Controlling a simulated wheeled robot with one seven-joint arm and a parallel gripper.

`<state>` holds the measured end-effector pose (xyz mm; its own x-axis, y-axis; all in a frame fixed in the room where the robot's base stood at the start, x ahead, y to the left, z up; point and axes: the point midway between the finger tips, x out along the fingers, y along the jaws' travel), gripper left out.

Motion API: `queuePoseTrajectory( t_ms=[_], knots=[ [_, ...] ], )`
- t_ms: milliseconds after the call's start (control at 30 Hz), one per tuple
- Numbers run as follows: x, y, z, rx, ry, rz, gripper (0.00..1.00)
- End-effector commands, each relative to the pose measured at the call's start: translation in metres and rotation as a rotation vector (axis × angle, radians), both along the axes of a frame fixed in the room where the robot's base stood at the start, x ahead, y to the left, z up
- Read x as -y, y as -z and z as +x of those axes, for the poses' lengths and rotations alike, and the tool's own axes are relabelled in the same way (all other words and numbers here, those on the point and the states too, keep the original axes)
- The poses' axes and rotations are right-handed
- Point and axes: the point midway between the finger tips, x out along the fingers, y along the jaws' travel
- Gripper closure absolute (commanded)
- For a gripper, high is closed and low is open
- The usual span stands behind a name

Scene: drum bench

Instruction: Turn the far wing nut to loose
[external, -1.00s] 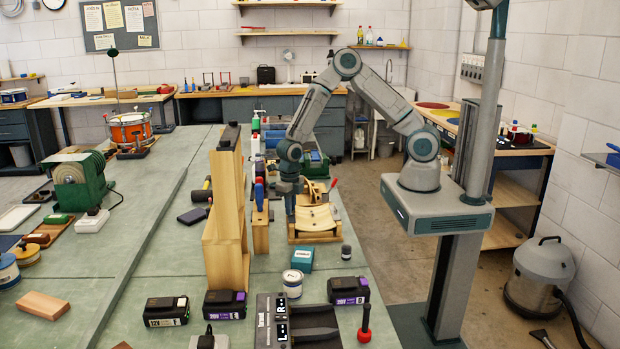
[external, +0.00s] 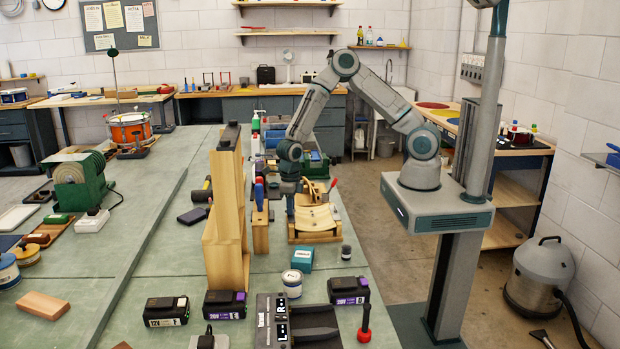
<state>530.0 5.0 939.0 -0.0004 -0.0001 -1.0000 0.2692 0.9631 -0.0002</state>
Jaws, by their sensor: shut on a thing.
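My gripper (external: 290,206) points down at the left side of a wooden jig (external: 318,222) with a curved pale piece (external: 316,215), on the right part of the green bench. Its fingers are shut at the jig's left edge. What they hold is too small and too hidden to make out; I cannot pick out the far wing nut or its position from here.
A tall wooden stand (external: 228,225) rises close to the left of my gripper. A teal box (external: 302,258), a white tin (external: 291,284) and battery packs (external: 348,290) stand nearer the camera. The left bench (external: 120,240) has a wide bare strip.

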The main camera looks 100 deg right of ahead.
Motion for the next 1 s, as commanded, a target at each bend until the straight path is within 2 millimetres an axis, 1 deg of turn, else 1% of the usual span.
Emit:
queuePoseTrajectory(
  t_ms=[167, 200, 267, 533, 667, 767, 867, 1000],
  knots=[
    [0.0, -0.002, 0.002, 0.006, 0.0, 0.0, 1.0],
    [0.0, -0.002, 0.002, 0.006, 0.001, 0.0, 0.83],
    [0.0, -0.002, 0.002, 0.005, 0.001, 0.001, 0.66],
    [0.0, -0.001, 0.001, 0.002, 0.001, 0.0, 0.66],
    [0.0, -0.007, 0.001, 0.004, 0.002, 0.0, 0.66],
    [0.001, -0.021, 0.002, 0.006, 0.004, -0.001, 0.66],
    [0.001, -0.042, 0.002, 0.008, 0.005, -0.001, 0.66],
    [0.001, -0.076, 0.002, 0.008, 0.004, -0.002, 0.66]
  ],
)
